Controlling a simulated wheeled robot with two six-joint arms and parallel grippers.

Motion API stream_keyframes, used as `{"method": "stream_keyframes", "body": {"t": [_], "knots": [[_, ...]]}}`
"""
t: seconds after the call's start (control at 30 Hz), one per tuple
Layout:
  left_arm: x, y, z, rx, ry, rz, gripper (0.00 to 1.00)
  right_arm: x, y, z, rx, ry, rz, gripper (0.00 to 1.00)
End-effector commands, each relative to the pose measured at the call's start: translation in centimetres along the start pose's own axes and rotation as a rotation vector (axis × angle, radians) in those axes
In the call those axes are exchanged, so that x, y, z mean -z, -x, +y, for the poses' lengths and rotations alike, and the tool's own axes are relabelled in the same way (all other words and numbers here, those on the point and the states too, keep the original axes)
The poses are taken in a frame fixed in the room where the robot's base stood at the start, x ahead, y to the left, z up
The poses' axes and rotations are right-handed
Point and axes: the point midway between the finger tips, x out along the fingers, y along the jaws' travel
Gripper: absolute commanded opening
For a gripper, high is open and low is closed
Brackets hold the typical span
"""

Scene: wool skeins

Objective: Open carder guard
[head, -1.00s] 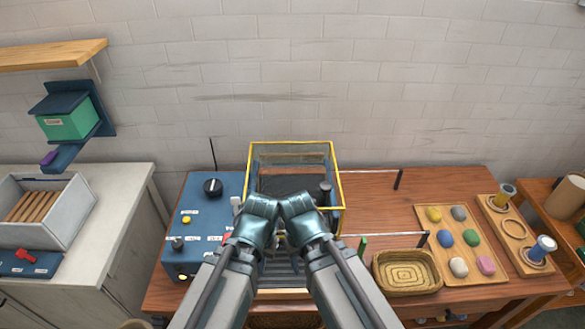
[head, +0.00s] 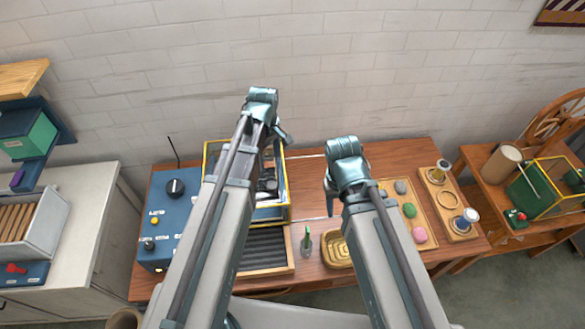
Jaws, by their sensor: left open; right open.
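The carder has a clear guard with a yellow frame (head: 289,190) and stands beside a blue control panel (head: 176,215) on the wooden table. My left arm crosses in front of the guard and hides much of it and the drum. I cannot tell how far the guard is raised. My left gripper (head: 284,137) is open, high at the guard's back right corner in the picture; contact is unclear. My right gripper (head: 330,196) is open and empty, to the right of the guard. Its fingers are partly hidden by its wrist.
A ribbed grey tray (head: 265,250) lies in front of the carder. A woven basket (head: 334,250) and a board of coloured wool balls (head: 419,235) lie to the right. Another yellow-framed box (head: 545,185) stands on the right-hand table. A white counter (head: 85,205) is at left.

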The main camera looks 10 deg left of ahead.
Motion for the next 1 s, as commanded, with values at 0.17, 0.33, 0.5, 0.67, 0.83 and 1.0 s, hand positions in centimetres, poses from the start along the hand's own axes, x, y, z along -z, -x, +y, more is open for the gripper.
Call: {"method": "stream_keyframes", "body": {"t": [0.17, 0.33, 0.5, 0.67, 0.83, 1.0], "knots": [[0.3, 0.2, 0.1, -0.002, 0.023, -0.001, 0.79, 0.0, 0.2, 0.0, 0.0, 0.0, 0.0, 0.5], [0.2, -0.3, 0.1, -0.002, 0.021, -0.001, 0.79, 0.0, -0.3, 0.0, 0.0, 0.002, 0.0, 0.5], [0.2, -1.6, 0.1, -0.002, 0.02, -0.001, 0.79, 0.1, -1.6, -0.1, -0.001, 0.008, 0.001, 0.5], [0.2, -3.5, 0.1, -0.002, 0.019, -0.001, 0.79, 0.2, -3.5, -0.3, -0.002, 0.018, 0.001, 0.5], [0.2, -6.0, 0.1, -0.002, 0.019, -0.001, 0.79, 0.4, -6.0, -0.5, -0.002, 0.019, 0.002, 0.5], [0.2, -8.4, 0.1, -0.002, 0.019, -0.001, 0.79, 0.6, -8.4, -0.7, -0.002, 0.018, 0.003, 0.5]]}}
